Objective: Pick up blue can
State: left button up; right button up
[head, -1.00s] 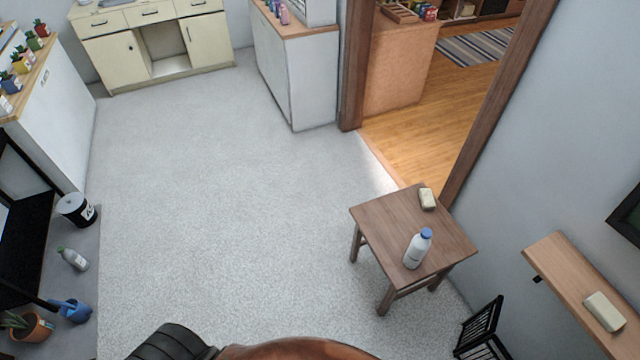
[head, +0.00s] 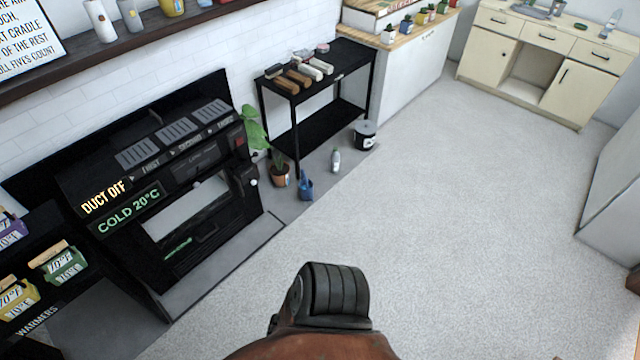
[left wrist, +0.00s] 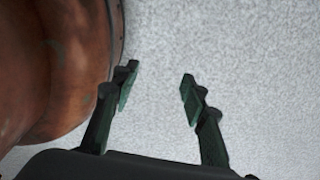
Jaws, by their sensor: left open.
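A blue watering can (head: 305,185) stands on the grey floor strip in the head view, right of a potted plant (head: 280,172) and left of a small white bottle (head: 335,160). It is the only clearly blue can I make out. My left gripper (left wrist: 158,80) is open and empty in the left wrist view, with only pale carpet between and beyond its fingers. The watering can does not show in that view. Neither gripper shows in the head view.
A black oven unit (head: 190,205) stands left of the plant. A black rack table (head: 318,125) holds several bars behind the can. A black-and-white bucket (head: 365,134) stands to the right. The carpet (head: 450,220) in the middle and right is clear.

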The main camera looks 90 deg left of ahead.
aim_at(306, 187)
jog(key=u, duration=3.3)
jog(key=i, duration=2.15)
jog(key=u, duration=0.45)
jog(key=i, duration=0.5)
jog(key=u, duration=0.2)
